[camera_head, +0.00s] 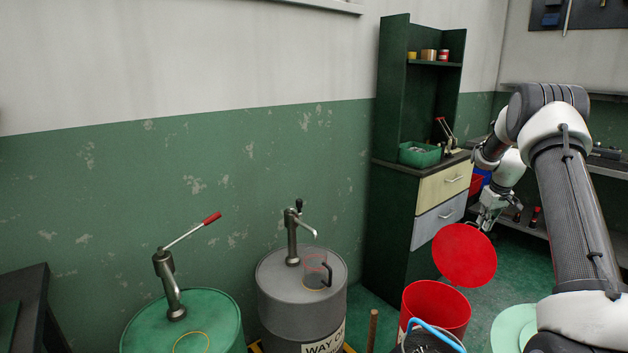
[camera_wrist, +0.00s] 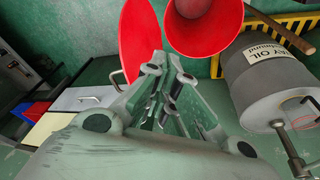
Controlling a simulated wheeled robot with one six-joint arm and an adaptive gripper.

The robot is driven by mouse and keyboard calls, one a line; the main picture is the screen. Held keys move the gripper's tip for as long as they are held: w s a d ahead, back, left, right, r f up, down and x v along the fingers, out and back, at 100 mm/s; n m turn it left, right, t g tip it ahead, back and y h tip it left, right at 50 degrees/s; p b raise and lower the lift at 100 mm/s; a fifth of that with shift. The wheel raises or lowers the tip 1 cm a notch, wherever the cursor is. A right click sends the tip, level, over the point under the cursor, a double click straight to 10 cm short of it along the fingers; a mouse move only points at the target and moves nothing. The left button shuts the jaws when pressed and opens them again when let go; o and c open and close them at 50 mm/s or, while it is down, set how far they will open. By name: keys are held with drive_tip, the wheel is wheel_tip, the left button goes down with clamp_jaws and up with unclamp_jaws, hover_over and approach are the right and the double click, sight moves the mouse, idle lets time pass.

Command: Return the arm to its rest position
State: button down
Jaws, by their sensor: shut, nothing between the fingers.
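My arm (camera_head: 575,200) comes in from the right of the head view, bends at a high elbow, and reaches down and away toward the cabinet. My gripper (camera_head: 485,220) hangs in the air, just above and right of the round red lid in that view. In the wrist view my gripper (camera_wrist: 168,72) has its fingers together with nothing between them. The red lid (camera_head: 464,255) stands tilted up behind the red bin (camera_head: 436,305). Both also show past the fingers in the wrist view, the lid (camera_wrist: 138,35) left of the bin (camera_wrist: 205,30).
A grey oil drum (camera_head: 300,285) with a pump and a clear jug (camera_head: 316,272) stands left of the bin, beside a green drum (camera_head: 195,330). A green cabinet (camera_head: 392,220) with drawers stands behind. A workbench (camera_head: 610,165) is at right.

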drive_tip(key=s+a+r, duration=0.7)
drive_tip(key=s+r, duration=0.1)
drive_tip(key=s, duration=0.8)
drive_tip(key=s+a+r+m+t, duration=0.1)
drive_tip(key=s+a+r, duration=0.6)
drive_tip(key=s, duration=0.9)
drive_tip(key=s+a+r+m, duration=0.1)
drive_tip(key=s+a+r, duration=0.7)
drive_tip(key=s, duration=0.8)
drive_tip(key=shift+a+r, duration=0.35)
drive_tip(key=shift+a, duration=0.3)
